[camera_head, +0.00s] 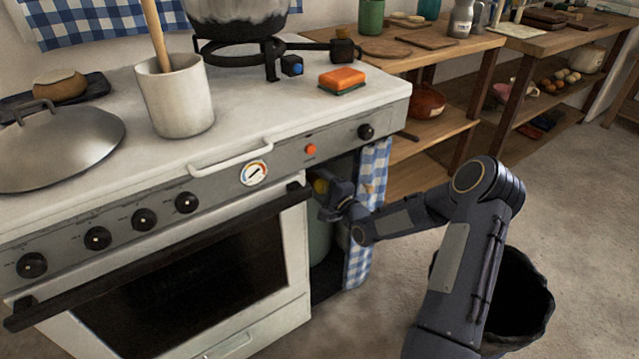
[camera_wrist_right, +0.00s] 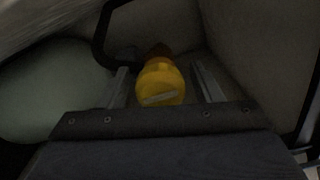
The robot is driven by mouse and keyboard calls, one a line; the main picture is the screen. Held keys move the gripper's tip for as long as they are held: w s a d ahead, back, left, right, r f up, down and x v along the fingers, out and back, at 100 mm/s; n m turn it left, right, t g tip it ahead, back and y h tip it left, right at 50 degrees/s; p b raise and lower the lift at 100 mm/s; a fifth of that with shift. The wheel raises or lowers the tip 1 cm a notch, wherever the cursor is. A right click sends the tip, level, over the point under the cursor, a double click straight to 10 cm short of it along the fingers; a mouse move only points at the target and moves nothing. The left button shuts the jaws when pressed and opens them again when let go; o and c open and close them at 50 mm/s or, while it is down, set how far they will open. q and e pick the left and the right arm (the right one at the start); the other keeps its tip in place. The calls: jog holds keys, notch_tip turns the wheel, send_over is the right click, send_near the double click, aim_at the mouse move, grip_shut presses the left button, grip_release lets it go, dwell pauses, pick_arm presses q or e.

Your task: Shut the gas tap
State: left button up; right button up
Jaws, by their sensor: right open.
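The gas tap is a yellow round knob (camera_wrist_right: 160,84) with a pale bar across its face. In the right wrist view it sits between the two fingers of my right gripper (camera_wrist_right: 165,88), which is open around it; I cannot tell if a finger touches it. In the head view the yellow knob (camera_head: 320,186) shows small inside the dark cabinet opening beside the oven, and my right gripper (camera_head: 326,200) reaches in there. A pale green gas cylinder (camera_head: 320,238) stands in the cabinet, partly hidden; it also shows in the right wrist view (camera_wrist_right: 45,90). My left gripper is not in view.
A blue checked curtain (camera_head: 359,255) hangs at the right of the cabinet opening, close to my right arm. The oven handle (camera_head: 170,252) is to the left. A dark hose (camera_wrist_right: 100,40) curves near the knob. A dark bin (camera_head: 520,300) stands on the floor behind my arm.

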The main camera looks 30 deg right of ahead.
aim_at(326, 190)
jog(key=s, duration=0.2)
jog(key=s+p, duration=0.1)
jog(key=s, duration=0.4)
jog(key=shift+s+d, duration=0.2)
jog(key=shift+d, duration=0.1)
